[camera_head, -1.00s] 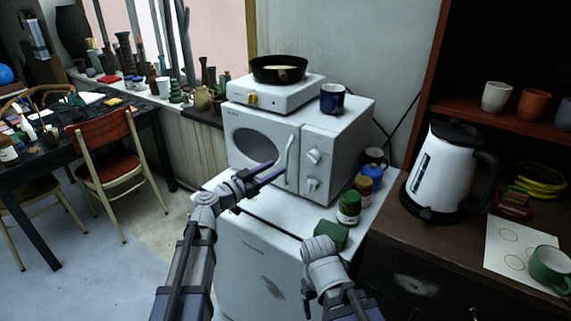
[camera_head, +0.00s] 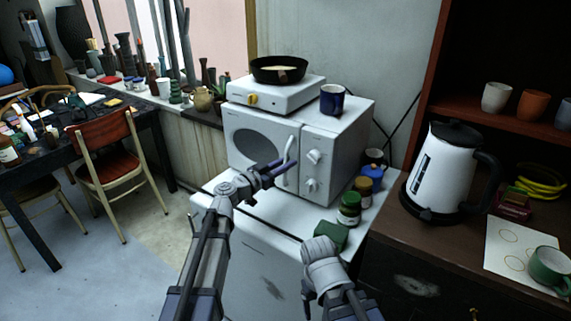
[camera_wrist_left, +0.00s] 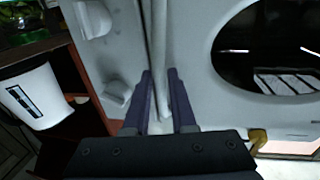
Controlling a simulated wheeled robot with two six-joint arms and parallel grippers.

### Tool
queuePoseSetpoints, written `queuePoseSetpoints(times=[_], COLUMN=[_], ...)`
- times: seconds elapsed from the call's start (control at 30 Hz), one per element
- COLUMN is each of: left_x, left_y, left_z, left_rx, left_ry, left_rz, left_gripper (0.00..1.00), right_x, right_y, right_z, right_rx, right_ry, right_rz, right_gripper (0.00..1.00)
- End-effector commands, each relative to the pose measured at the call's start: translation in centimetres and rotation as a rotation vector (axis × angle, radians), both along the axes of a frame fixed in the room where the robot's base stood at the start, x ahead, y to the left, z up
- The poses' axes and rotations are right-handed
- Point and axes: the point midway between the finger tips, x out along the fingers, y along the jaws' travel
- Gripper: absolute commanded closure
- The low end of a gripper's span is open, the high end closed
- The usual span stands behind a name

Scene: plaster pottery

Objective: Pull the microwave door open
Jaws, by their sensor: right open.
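The white microwave (camera_head: 263,150) stands on a white cabinet with its door (camera_head: 243,133) closed. Its upright handle (camera_head: 291,150) is at the right edge of the door. My left gripper (camera_head: 282,170) is at the lower part of the handle. In the left wrist view its two dark fingers (camera_wrist_left: 161,88) are apart, one on each side of the handle (camera_wrist_left: 158,45); I cannot tell whether they touch it. My right gripper (camera_head: 318,255) is low in front of the cabinet's right side, its fingers mostly hidden.
A hot plate (camera_head: 262,94) with a black pan (camera_head: 279,69) and a blue mug (camera_head: 332,98) stand on the microwave. Jars (camera_head: 349,207) and a green box (camera_head: 331,235) stand to its right. A kettle (camera_head: 446,175) is on the brown counter.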

Motion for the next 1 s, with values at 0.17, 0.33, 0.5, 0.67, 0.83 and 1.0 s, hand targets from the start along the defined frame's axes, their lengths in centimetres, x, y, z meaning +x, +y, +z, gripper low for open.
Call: queuePoseSetpoints(times=[0.17,0.33,0.5,0.67,0.83,1.0], left_x=[0.00,-0.02,-0.02,-0.01,-0.02,-0.02], left_y=[0.01,0.01,0.01,0.01,0.01,0.01], left_z=[0.00,0.00,0.00,0.00,0.00,0.00], left_rx=[0.000,0.000,0.000,0.000,0.000,0.000], left_ry=[0.000,0.000,0.000,0.000,0.000,0.000], left_rz=[0.000,0.000,0.000,0.000,0.000,0.000], left_gripper=[0.97,1.00,1.00,1.00,1.00,1.00], right_x=[0.00,0.00,0.00,0.00,0.00,0.00], right_y=[0.00,0.00,0.00,0.00,0.00,0.00], right_z=[0.00,0.00,0.00,0.00,0.00,0.00], right_rx=[0.000,0.000,0.000,0.000,0.000,0.000], right_ry=[0.000,0.000,0.000,0.000,0.000,0.000], right_rz=[0.000,0.000,0.000,0.000,0.000,0.000], right_gripper=[0.23,0.23,0.23,0.23,0.23,0.23])
